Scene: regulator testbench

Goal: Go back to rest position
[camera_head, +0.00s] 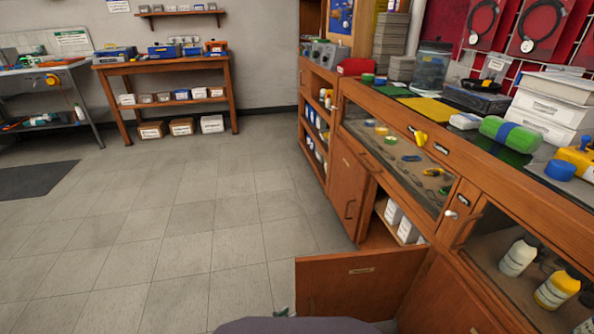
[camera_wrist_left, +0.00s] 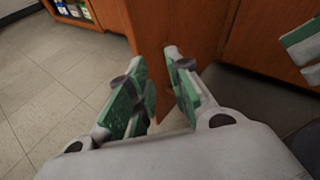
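My left gripper (camera_wrist_left: 158,62) is in the left wrist view, its two green-padded fingers apart with a gap between them. The edge of a brown wooden cabinet door (camera_wrist_left: 170,25) shows behind and between the fingers; I cannot tell whether they touch it. In the head view only a small green tip of the left gripper (camera_head: 283,312) shows at the bottom, beside the open cabinet door (camera_head: 350,285). A green and grey part (camera_wrist_left: 303,48) at the right edge of the left wrist view looks like my right gripper, mostly cut off.
A wooden counter (camera_head: 440,125) with a glass front runs along the right, carrying boxes and a green roll. The tiled floor (camera_head: 180,220) is clear to the left. A wooden table (camera_head: 165,68) stands at the back.

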